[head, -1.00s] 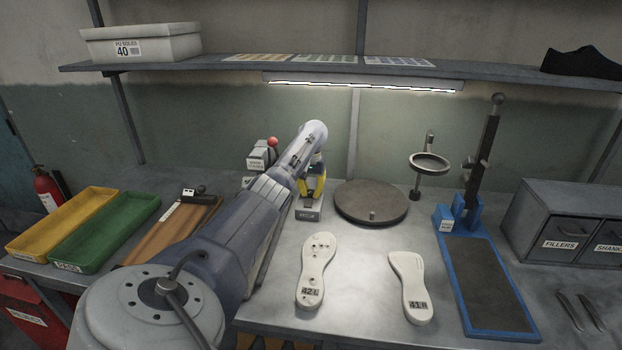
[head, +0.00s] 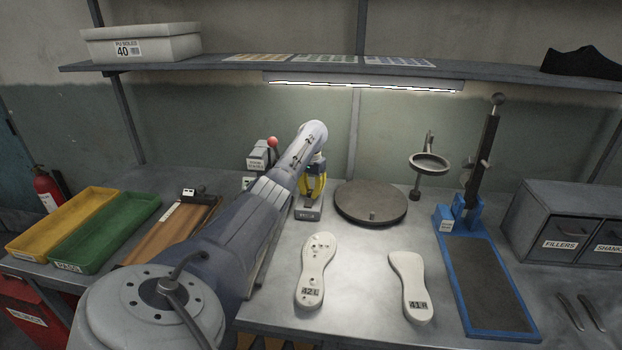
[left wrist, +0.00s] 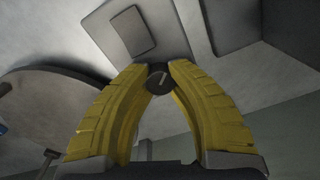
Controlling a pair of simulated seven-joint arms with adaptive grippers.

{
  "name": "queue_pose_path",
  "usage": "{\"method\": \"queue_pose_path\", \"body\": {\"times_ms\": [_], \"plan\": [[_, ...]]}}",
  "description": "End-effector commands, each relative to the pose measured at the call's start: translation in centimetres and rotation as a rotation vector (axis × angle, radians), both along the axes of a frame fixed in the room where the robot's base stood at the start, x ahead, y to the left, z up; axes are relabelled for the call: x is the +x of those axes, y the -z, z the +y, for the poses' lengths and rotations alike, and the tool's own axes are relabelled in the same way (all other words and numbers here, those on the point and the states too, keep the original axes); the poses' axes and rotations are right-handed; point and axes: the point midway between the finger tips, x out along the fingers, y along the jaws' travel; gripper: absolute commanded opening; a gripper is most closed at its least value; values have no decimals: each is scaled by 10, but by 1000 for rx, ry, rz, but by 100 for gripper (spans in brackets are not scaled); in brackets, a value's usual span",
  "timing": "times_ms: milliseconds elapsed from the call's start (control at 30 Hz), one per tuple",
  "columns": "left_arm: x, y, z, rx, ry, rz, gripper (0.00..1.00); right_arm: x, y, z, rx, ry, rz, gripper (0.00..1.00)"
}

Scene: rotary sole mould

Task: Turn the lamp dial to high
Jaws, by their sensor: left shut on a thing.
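The lamp dial (left wrist: 159,81) is a small dark round knob with a pale pointer line, seen in the left wrist view between my yellow fingertips. My left gripper (left wrist: 158,74) is shut on it, with a finger on each side. In the head view my left gripper (head: 312,196) points down at the small grey labelled box (head: 307,214) at the back of the bench. The dial is hidden there by the fingers. The lamp (head: 362,86) is a lit strip under the shelf. My right gripper is not in view.
A round dark turntable (head: 371,203) stands close to the right of the gripper. A red-knobbed grey unit (head: 262,155) is behind my arm. Two pale soles (head: 316,268) (head: 409,285) lie in front. The shelf (head: 200,64) runs above the bench.

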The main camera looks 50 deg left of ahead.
Motion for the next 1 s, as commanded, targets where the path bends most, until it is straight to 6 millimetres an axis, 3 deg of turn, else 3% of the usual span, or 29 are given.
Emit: {"method": "queue_pose_path", "body": {"times_ms": [100, 133, 400, 733, 1000], "plan": [[0, 1, -1, -1, 0, 1, 0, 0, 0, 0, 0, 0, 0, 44], [0, 1, -1, -1, 0, 1, 21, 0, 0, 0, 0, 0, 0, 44], [0, 0, 0, 0, -1, 1, 52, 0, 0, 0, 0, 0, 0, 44], [0, -4, 0, 0, -1, 0, 52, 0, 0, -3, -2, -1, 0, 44], [1, -39, -1, 0, -1, -2, 52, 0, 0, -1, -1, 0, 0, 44]]}}
